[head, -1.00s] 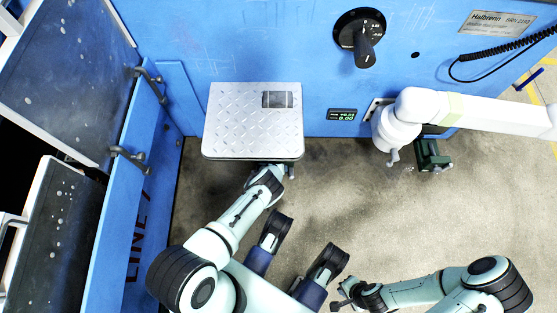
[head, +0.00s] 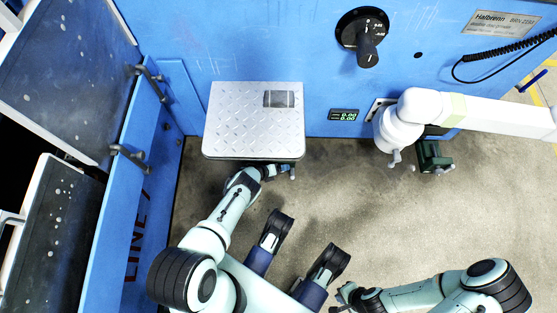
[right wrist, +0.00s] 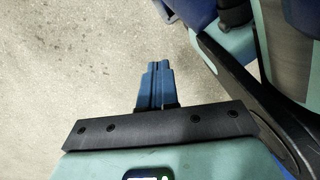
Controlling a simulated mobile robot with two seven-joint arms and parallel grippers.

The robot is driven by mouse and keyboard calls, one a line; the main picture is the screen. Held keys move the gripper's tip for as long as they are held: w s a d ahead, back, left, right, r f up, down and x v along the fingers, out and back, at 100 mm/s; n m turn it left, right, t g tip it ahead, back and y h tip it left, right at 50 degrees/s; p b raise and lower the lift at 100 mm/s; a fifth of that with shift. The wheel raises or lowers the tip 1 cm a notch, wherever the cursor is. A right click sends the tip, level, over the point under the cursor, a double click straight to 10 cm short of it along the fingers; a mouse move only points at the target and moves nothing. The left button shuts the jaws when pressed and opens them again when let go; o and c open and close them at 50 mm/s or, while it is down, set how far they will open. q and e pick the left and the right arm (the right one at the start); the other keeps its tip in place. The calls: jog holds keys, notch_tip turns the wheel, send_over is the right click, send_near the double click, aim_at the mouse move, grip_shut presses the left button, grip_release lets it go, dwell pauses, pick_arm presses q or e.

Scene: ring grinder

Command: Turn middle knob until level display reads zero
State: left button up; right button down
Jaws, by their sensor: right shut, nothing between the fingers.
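The level display (head: 343,115) on the blue machine face shows two green lines, both appearing to read 0.00. A silver tread plate (head: 230,125) juts out left of it. My left gripper (head: 272,171) is at the plate's front edge; its fingertips are largely hidden, so its opening and hold are unclear. A small grey knob (head: 292,173) shows just right of it under the edge. I cannot make out the middle knob; the plate and gripper cover that spot. My right gripper (head: 340,297) is low and away from the machine, its blue fingers (right wrist: 157,88) shut and empty in the right wrist view.
A black dial knob (head: 367,45) is on the machine above the display. A white jointed arm (head: 480,108) reaches in from the right, with a green block (head: 433,157) below it. A blue panel with handles (head: 130,155) stands at left. Concrete floor is open at lower right.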

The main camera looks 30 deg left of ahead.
jog(key=shift+w, duration=0.1)
pick_arm(q)
jog(key=p+v, duration=0.8)
jog(key=v, duration=0.5)
jog(key=shift+s, duration=0.15)
pick_arm(e)
jog(key=w+a+r+n+t, duration=0.1)
jog(key=w+a+r+t, duration=0.2)
jog(key=w+r, duration=0.6)
notch_tip(320, 180, up, 2)
jog(key=shift+w+a+r+t, duration=0.15)
jog(key=shift+w+t, duration=0.1)
jog(key=shift+t, duration=0.15)
jog(key=shift+s, duration=0.1)
